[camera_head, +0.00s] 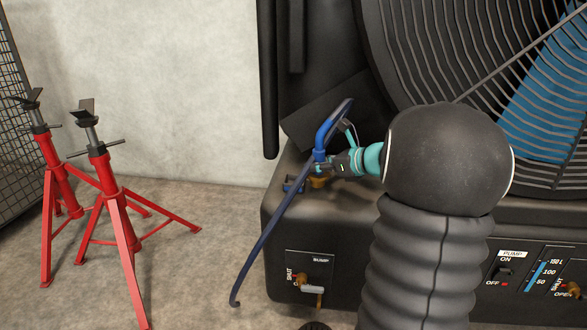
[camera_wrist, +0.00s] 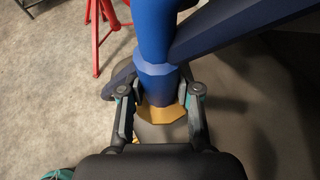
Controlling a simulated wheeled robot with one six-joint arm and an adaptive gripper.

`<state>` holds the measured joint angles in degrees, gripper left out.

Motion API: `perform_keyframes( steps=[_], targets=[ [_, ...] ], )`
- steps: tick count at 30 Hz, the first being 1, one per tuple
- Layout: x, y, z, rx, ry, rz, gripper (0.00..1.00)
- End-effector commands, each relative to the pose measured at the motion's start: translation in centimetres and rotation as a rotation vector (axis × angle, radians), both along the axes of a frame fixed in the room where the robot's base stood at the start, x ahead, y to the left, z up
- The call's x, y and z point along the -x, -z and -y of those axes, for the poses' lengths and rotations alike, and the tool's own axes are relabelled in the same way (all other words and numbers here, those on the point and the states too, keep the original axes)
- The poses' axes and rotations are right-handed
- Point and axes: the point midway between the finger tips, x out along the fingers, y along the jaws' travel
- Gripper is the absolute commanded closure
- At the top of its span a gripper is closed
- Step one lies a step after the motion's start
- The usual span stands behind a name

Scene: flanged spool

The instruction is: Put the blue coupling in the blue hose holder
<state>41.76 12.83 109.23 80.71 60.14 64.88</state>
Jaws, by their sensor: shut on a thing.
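In the wrist view the coupling (camera_wrist: 156,75) stands between my two fingers, with a brass end (camera_wrist: 162,114) below. My gripper (camera_head: 328,163) is shut on the coupling; it also shows in the wrist view (camera_wrist: 162,92). A small blue bracket (camera_head: 291,186), which looks like the blue hose holder, is on the machine top just left of and below the coupling. I cannot tell whether the coupling touches it or sits in it.
Red stands (camera_head: 115,225) are on the concrete floor to the left. Floor between them and the machine is clear. The hose hangs over the machine's front left edge.

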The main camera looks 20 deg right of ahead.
Motion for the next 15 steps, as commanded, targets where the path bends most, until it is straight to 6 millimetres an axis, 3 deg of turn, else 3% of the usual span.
perform_keyframes(
  steps=[6,15],
  targets=[
    [-4.2,-0.1,-2.2,0.0,-0.004,0.002,1.0],
    [-6.4,-0.1,-3.1,0.0,0.0,0.001,1.0]
  ],
)
